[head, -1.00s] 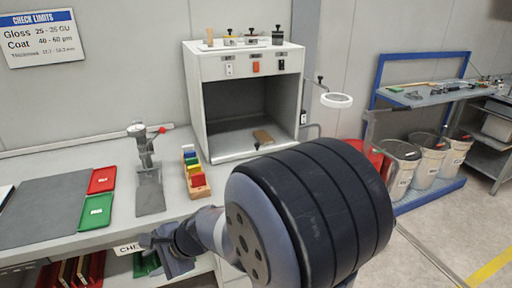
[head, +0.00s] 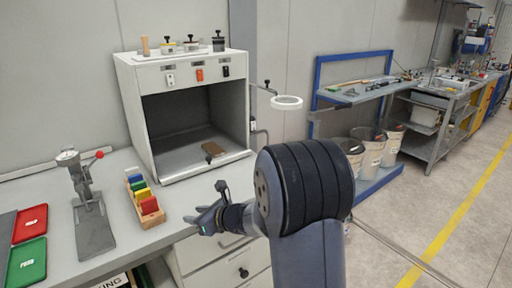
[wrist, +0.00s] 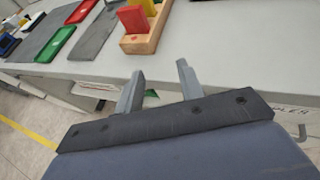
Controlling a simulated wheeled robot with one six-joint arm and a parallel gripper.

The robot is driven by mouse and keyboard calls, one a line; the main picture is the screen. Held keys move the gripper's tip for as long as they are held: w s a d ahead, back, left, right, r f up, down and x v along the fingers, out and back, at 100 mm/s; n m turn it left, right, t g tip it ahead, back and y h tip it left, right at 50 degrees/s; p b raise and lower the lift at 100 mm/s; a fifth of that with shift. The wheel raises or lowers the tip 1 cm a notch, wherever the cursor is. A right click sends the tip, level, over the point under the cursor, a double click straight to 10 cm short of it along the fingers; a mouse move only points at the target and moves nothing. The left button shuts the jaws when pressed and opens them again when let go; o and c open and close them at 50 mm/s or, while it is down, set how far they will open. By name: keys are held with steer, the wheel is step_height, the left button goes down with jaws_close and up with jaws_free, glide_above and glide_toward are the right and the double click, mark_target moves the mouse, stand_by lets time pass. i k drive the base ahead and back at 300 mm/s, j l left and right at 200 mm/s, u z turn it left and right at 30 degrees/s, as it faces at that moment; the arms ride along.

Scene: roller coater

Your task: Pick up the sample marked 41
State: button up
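No marking 41 is readable in these views. A wooden rack (head: 149,218) with several coloured samples, green, blue, yellow and red, stands on the bench. It also shows at the top of the wrist view (wrist: 135,43).
A stand with a red knob (head: 95,220) and red (head: 30,223) and green (head: 27,262) trays are left of the rack. A ring magnifier (head: 287,102) reaches out right of the booth. Drawers (head: 235,262) are under the bench. Buckets (head: 370,158) stand farther right.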

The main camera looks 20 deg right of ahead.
mark_target(212, 149)
steer(key=i+j+z, duration=0.1)
steer(key=i+z, duration=0.25)
steer(key=i, duration=0.2)
steer(key=i+j+z, duration=0.35)
steer(key=i, duration=0.15)
steer(key=l, duration=0.1)
